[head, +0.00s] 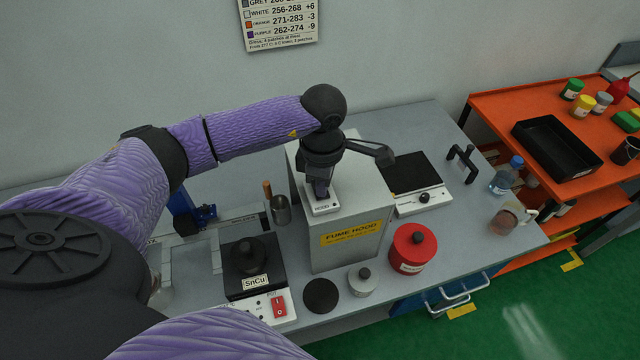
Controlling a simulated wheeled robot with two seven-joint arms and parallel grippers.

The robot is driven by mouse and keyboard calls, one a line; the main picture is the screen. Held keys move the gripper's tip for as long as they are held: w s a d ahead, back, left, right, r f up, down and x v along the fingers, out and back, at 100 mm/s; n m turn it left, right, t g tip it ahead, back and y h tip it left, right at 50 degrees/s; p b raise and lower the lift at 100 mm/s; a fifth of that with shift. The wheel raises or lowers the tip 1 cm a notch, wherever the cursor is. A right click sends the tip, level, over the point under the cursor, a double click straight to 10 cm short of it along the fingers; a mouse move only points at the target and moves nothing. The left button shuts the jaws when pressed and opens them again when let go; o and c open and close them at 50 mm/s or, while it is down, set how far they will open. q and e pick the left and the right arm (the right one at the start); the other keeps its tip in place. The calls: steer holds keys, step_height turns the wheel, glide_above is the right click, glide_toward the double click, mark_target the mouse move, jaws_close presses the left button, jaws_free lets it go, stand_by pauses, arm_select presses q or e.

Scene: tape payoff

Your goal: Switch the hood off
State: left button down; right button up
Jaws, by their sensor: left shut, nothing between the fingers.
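The fume hood (333,247) is a tall grey box with a yellow FUME HOOD label (352,233), standing on the grey bench. A small white switch box (322,208) with a dark printed label sits on its top. My left gripper (320,193) points straight down at this box, shut and empty. Its fingertips are at or just above the box; I cannot tell if they touch. The gripper hides the switch itself, so its position does not show. My right gripper is not in view.
A black SnCu pot (247,256) with a red switch (279,306) stands left of the hood. A red canister (412,248), a small grey lidded pot (362,282) and a black-topped plate (411,175) stand around it. An orange cart (500,103) is at right.

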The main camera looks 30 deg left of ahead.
arm_select(q)
step_height(320, 180, up, 7)
steer(key=p, duration=0.4)
steer(key=shift+p, duration=0.4)
steer(key=shift+f, duration=0.1)
steer(key=shift+f, duration=0.1)
